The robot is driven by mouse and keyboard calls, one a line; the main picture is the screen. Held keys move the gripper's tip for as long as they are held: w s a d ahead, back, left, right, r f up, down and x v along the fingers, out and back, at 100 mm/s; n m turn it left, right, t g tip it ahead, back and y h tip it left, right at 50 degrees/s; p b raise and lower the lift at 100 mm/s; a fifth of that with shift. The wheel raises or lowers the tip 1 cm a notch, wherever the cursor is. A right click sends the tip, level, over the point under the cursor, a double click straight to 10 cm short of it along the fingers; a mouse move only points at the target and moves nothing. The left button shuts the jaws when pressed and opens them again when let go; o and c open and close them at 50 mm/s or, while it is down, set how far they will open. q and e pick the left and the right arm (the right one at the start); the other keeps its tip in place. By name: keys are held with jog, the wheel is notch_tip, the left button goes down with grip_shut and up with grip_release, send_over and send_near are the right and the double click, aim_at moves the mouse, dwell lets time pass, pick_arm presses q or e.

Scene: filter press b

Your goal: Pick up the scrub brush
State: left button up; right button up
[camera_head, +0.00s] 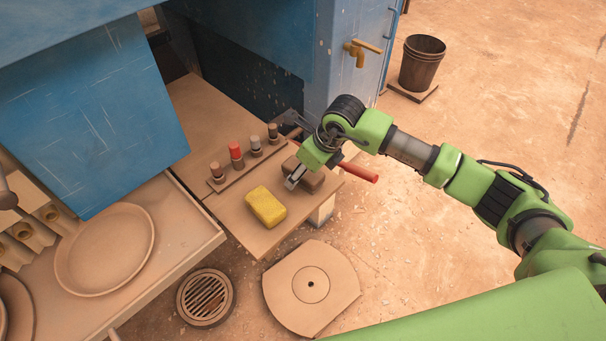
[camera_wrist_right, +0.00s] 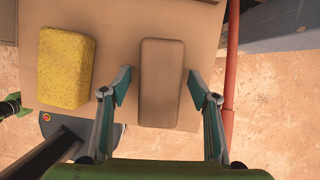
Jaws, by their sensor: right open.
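The scrub brush appears as a brown rounded block (camera_wrist_right: 161,84) on the board in the right wrist view. In the head view its brown body (camera_head: 318,180) shows partly behind my right gripper (camera_head: 292,182). In the right wrist view my right gripper (camera_wrist_right: 161,88) is open, with one finger on each side of the block's near part. Gaps show between the fingers and the block in that view. I cannot tell the fingers' height over the board. My left gripper is not in view.
A yellow sponge (camera_head: 266,207) lies left of the block on the board (camera_head: 262,238). Several small capped pieces stand in a rack (camera_head: 240,172) behind. A red handle (camera_head: 359,171) runs along the right. A blue panel (camera_head: 105,110) and a round dish (camera_head: 104,250) are at left.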

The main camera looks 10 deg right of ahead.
jog(key=c, duration=1.3)
jog(key=shift+r, duration=0.1)
jog(key=shift+r+p, duration=0.15)
jog(key=shift+p, duration=0.2)
notch_tip(320, 180, up, 4)
jog(key=p, duration=0.3)
jog(key=shift+r, duration=0.15)
jog(key=s+a+r+p, duration=0.2)
jog(key=s+r, duration=0.1)
jog(key=s, duration=0.1)
jog(key=s+a+r+p, duration=0.2)
jog(key=s, duration=0.2)
jog(key=s+a+r+p, duration=0.2)
jog(key=s+r, duration=0.1)
jog(key=s, duration=0.1)
jog(key=shift+s+a+r, duration=0.15)
jog(key=shift+s+r, duration=0.1)
jog(key=shift+r, duration=0.1)
